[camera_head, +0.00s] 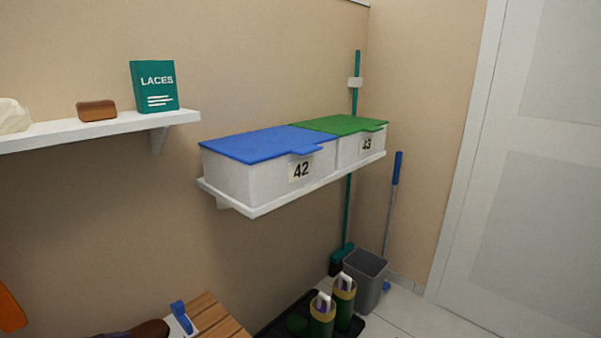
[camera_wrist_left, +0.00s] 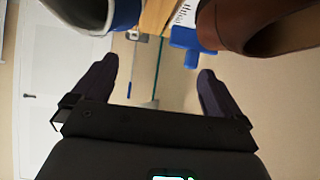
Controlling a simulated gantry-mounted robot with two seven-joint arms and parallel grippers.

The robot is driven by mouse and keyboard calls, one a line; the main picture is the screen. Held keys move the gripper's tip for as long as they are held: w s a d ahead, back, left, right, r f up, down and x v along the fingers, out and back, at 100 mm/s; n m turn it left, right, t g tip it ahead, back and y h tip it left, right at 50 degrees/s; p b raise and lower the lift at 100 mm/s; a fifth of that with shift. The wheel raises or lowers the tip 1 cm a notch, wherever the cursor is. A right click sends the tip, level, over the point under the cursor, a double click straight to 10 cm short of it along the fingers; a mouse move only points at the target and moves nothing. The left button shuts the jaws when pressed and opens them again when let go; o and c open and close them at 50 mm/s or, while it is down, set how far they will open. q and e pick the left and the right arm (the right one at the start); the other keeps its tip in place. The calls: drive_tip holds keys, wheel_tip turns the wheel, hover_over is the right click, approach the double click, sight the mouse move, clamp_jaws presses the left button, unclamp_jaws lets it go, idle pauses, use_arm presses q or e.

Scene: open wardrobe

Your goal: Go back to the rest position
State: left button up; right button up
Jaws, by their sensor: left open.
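My left gripper (camera_wrist_left: 155,85) is open in the left wrist view, its two dark fingers wide apart with nothing between them. Beyond the fingers are a brown shoe (camera_wrist_left: 270,28) at the upper right and a blue and white object (camera_wrist_left: 85,12) at the upper left, cut by the frame edge. A small blue piece (camera_wrist_left: 187,45) shows beside the shoe. Neither of my grippers shows in the head view. There the brown shoe (camera_head: 150,331) and the blue piece (camera_head: 181,317) are at the bottom, by a wooden slatted bench (camera_head: 215,318).
A wall shelf (camera_head: 270,205) holds a blue-lidded box 42 (camera_head: 240,172) and a green-lidded box 43 (camera_head: 350,150). A left shelf (camera_head: 90,130) holds a LACES box (camera_head: 154,87) and a brown block (camera_head: 97,110). Green boots (camera_head: 322,318), a grey bin (camera_head: 368,285) and a broom stand below.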

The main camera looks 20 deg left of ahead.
use_arm(q)
drive_tip(key=s+a+r+n+g+y+p, duration=0.1)
drive_tip(key=s+a+r+g+y+p, duration=0.2)
drive_tip(key=s+a+r+p, duration=0.35)
drive_tip(key=w+d+r+g+y+p, duration=0.3)
drive_tip(key=d+r+y+p, duration=0.1)
drive_tip(key=d+r+p, duration=0.75)
drive_tip(key=s+d+r+h+p, duration=0.1)
drive_tip(key=s+d+p, duration=0.25)
drive_tip(key=d, duration=0.75)
drive_tip(key=s+d+r+g+h+p, duration=0.1)
drive_tip(key=s+d+h+p, duration=0.2)
drive_tip(key=d, duration=0.7)
drive_tip(key=s+d+r+p, duration=0.1)
drive_tip(key=s+d+p, duration=0.25)
drive_tip(key=d, duration=0.75)
wheel_tip(320, 180, up, 37)
drive_tip(key=s+p, duration=0.1)
drive_tip(key=p, duration=3.6)
drive_tip(key=shift+d+r, duration=0.2)
drive_tip(key=shift+d, duration=0.15)
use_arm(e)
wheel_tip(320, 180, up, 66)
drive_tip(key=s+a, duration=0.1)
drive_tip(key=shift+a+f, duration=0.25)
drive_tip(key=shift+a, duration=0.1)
